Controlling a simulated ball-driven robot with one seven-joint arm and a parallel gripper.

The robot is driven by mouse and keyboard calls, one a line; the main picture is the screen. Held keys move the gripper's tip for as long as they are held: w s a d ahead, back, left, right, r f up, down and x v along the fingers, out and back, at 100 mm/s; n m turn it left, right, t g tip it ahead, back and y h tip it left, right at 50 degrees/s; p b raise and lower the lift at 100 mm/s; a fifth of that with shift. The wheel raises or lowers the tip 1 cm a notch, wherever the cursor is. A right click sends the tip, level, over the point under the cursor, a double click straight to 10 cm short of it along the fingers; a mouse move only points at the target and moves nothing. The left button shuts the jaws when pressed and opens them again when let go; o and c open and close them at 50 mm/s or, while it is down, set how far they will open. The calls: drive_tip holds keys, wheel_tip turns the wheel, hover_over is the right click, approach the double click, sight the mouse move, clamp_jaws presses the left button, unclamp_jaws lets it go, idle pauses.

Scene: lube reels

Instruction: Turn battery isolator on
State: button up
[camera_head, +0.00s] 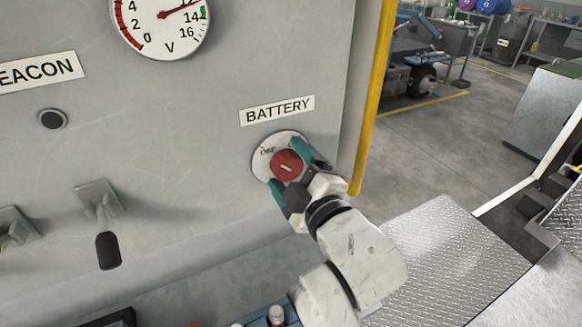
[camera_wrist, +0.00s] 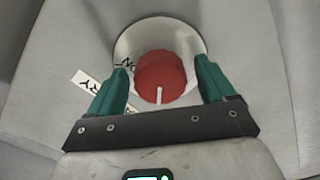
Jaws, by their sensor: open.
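The battery isolator is a red round knob (camera_head: 287,165) with a white mark, set on a round pale plate (camera_head: 262,160) below the "BATTERY" label (camera_head: 277,110). My gripper (camera_head: 291,166) is at the knob with its teal fingers apart, one on each side. In the wrist view the red knob (camera_wrist: 160,76) sits between the two open fingers (camera_wrist: 160,82), and gaps show on both sides. The white mark points toward the gripper's base there. Part of the plate's lettering is hidden, and "ON" shows partly by the left finger.
A voltmeter (camera_head: 160,22) is above left on the grey panel. A lever with a black grip (camera_head: 108,250) and a small round button (camera_head: 52,119) are further left. A yellow edge (camera_head: 375,90) bounds the panel at right, with a tread-plate step (camera_head: 455,255) below.

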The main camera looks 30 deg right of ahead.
drive_tip(key=shift+c, duration=0.3)
drive_tip(key=c, duration=0.9)
drive_tip(key=shift+c, duration=0.2)
drive_tip(key=shift+m, duration=0.4)
drive_tip(key=m, duration=0.3)
drive_tip(key=shift+f+m, duration=0.15)
drive_tip(key=shift+m, duration=0.25)
drive_tip(key=m, duration=0.4)
drive_tip(key=shift+f, duration=0.1)
drive_tip(key=m, duration=0.5)
drive_tip(key=shift+a+b, duration=0.1)
drive_tip(key=shift+b, duration=0.3)
drive_tip(key=m, duration=0.4)
drive_tip(key=shift+b, duration=0.4)
drive_tip(key=shift+f+m, duration=0.1)
drive_tip(key=shift+m, duration=0.2)
